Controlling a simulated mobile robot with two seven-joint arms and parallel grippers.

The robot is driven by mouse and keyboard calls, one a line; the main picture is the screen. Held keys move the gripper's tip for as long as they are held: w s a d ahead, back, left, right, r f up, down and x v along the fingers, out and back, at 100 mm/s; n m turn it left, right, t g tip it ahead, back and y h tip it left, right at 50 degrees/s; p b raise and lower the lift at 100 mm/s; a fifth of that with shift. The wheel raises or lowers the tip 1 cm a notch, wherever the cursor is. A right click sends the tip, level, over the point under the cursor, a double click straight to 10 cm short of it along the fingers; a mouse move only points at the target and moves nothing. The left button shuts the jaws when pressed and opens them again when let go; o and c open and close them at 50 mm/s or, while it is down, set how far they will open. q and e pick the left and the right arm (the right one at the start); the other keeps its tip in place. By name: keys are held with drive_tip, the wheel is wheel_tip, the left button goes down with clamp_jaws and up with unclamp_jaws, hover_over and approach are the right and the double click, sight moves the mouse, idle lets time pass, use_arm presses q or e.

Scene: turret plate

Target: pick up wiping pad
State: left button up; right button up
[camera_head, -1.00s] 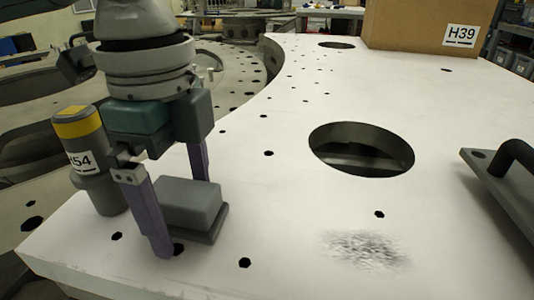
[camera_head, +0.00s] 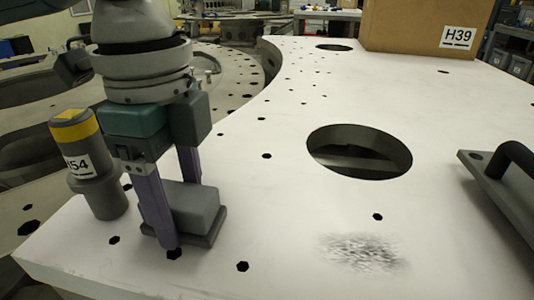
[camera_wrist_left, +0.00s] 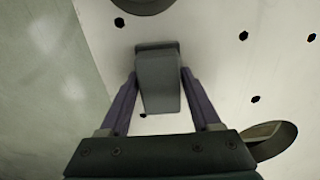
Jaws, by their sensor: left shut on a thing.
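The wiping pad (camera_head: 196,208) is a grey block on a slightly wider dark base, resting on the white plate near its front left. My left gripper (camera_head: 182,205) points down with its two purple fingers on either side of the pad, shut on it. In the left wrist view the pad (camera_wrist_left: 158,82) sits between the fingertips of the gripper (camera_wrist_left: 157,88). The near finger hides part of the pad's left side. My right gripper is not in view.
A grey cylinder with a yellow band (camera_head: 95,165) stands just left of the gripper. The white plate (camera_head: 300,220) has small holes, a large round opening (camera_head: 359,151) and a dark smudge (camera_head: 362,252). A box labelled H39 (camera_head: 420,25) stands behind; a handled grey plate (camera_head: 500,185) lies right.

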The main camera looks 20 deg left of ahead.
sight(178, 195)
use_arm(q)
wheel_tip(178, 195, up, 20)
drive_tip(key=p, duration=0.5)
